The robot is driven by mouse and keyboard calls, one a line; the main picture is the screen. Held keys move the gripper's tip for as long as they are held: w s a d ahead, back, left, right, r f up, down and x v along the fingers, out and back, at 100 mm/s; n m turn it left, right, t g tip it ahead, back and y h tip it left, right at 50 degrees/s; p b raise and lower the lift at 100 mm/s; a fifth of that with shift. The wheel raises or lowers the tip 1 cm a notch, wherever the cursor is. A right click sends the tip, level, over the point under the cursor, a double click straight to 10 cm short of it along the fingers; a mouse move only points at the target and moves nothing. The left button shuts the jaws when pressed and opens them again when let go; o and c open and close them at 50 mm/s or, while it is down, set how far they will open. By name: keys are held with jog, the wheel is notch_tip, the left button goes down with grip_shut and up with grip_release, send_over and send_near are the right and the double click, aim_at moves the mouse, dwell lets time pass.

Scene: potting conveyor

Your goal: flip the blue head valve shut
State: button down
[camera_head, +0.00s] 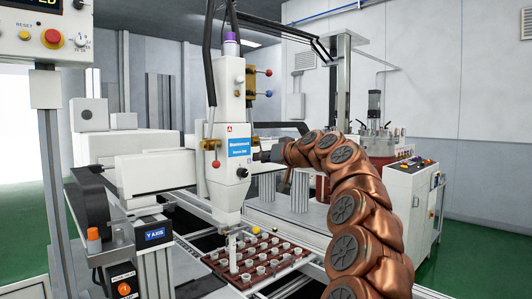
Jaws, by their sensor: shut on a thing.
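The white dosing head (232,140) hangs upright over the tray. On its upper right side are brass valves (250,82). One has a lever with a red ball, the other a short lever with a blue ball, the blue head valve (268,94). My copper arm comes in from the right. My dark gripper (262,156) is at the head's right side, below the blue ball and clearly apart from it in the picture. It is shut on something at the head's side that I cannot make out. The fingertips are small and partly hidden.
A dark red tray (208,258) with several white cups lies under the head's nozzle. A red-ball lever (268,72) sits just above the blue one. A control panel (48,30) stands at left, a white cabinet (408,205) at right. Black hoses hang above the head.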

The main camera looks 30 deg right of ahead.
jog(key=shift+s+a+m+y+p, duration=0.1)
jog(key=shift+a+m+y+p, duration=0.1)
jog(key=shift+a+m+p, duration=0.35)
jog(key=shift+s+a+m+y+p, duration=0.1)
jog(key=shift+a+m+y+p, duration=0.1)
jog(key=shift+m, duration=0.65)
jog(key=c, duration=1)
grip_release()
jog(key=shift+f, duration=0.1)
jog(key=shift+d, duration=0.1)
